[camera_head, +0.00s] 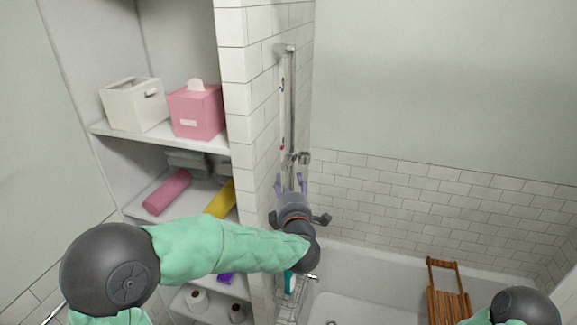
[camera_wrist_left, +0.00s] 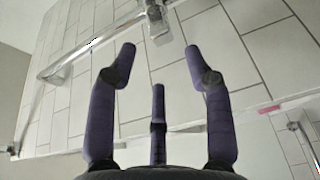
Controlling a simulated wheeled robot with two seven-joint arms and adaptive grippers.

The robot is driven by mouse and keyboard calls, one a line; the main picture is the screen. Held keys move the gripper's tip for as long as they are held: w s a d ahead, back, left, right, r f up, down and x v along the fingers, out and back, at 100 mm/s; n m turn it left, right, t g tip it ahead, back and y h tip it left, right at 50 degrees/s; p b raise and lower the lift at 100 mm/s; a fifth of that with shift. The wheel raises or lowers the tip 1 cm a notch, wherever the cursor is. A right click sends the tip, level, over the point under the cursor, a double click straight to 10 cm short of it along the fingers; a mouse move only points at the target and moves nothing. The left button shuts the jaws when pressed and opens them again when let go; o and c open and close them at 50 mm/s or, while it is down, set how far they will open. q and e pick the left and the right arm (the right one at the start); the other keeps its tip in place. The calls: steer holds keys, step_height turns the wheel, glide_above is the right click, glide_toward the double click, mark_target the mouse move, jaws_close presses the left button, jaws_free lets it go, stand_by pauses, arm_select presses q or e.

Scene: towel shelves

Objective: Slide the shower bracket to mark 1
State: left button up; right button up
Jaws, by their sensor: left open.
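The shower bracket (camera_head: 300,157) is a small chrome fitting low on the vertical chrome rail (camera_head: 291,105) on the white-tiled wall. In the left wrist view the bracket (camera_wrist_left: 157,20) is at the top centre, ahead of the fingers. A thin strip beside the rail carries a blue mark (camera_head: 281,86) higher up and a red mark (camera_head: 282,147) near the bracket's height; any numbers are too small to read. My left gripper (camera_head: 291,183) is open and empty, just below the bracket, with its purple fingers apart and pointing toward it. My right gripper is out of view.
Left of the rail, shelves hold a white box (camera_head: 135,104), a pink box (camera_head: 196,108), a pink rolled towel (camera_head: 167,192) and a yellow one (camera_head: 219,200). A bathtub (camera_head: 380,270) and a wooden rack (camera_head: 446,295) are at right. The space right of the rail is clear.

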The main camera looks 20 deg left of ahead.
mark_target(287, 169)
arm_select(q)
steer(key=p+x, duration=0.1)
steer(key=x, duration=0.7)
steer(key=shift+w+f+p, duration=0.1)
steer(key=shift+w+p, duration=0.1)
steer(key=shift+p, duration=0.15)
steer(key=shift+s, duration=0.1)
steer(key=shift+c, duration=0.3)
jaws_close()
steer(key=shift+f, duration=0.1)
